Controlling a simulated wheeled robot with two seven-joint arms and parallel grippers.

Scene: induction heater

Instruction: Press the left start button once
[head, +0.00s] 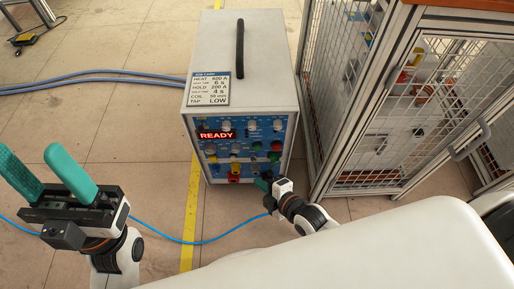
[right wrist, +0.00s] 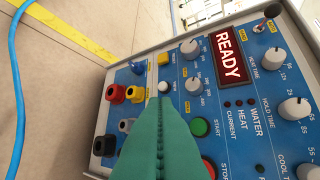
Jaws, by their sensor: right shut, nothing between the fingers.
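The heater (head: 240,80) stands on the floor with a blue front panel and a red display reading READY. In the right wrist view the panel looks turned sideways. A green button (right wrist: 200,127) labelled START sits beside a red STOP button (right wrist: 208,168). A small white button (right wrist: 163,87) and a yellow button (right wrist: 163,59) sit on the panel's other side. My right gripper (head: 263,184) is shut and empty at the panel's lower right in the head view. In the wrist view its tip lies just below the white button; contact cannot be told. My left gripper (head: 30,152) is open and empty.
A mesh-sided cabinet (head: 395,130) stands close to the heater's right. Blue cables (head: 95,76) run over the floor at the left, and a thin blue hose (head: 215,240) runs in front. Floor left of the heater is mostly clear, with a yellow line (head: 192,210).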

